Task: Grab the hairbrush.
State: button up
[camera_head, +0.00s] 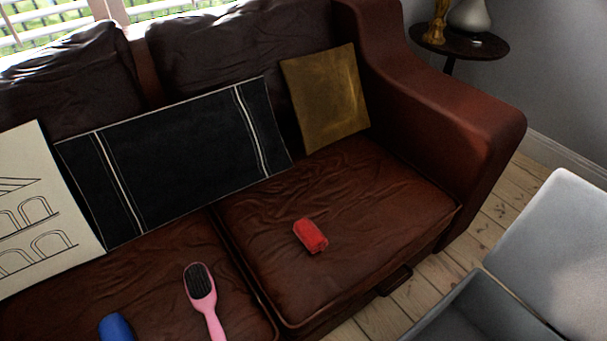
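A pink hairbrush (206,300) with a dark bristle pad lies on the left seat cushion of a brown leather sofa. Its bristles face up and its handle points toward the bottom edge of the picture, where the end is cut off. My gripper is not in view.
A blue object (116,327) lies left of the brush, partly cut off. A red object (310,236) sits on the right cushion (375,205). Black (180,155) and mustard (326,97) pillows lean on the backrest. A side table (460,44) stands beyond the armrest (455,110).

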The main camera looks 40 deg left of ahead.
aim_at(200, 287)
jog(key=u, duration=2.8)
jog(key=j+z, duration=0.15)
jog(key=j, duration=1.1)
jog(key=k+j+z, duration=0.2)
jog(key=j, duration=1)
jog(key=i, duration=0.1)
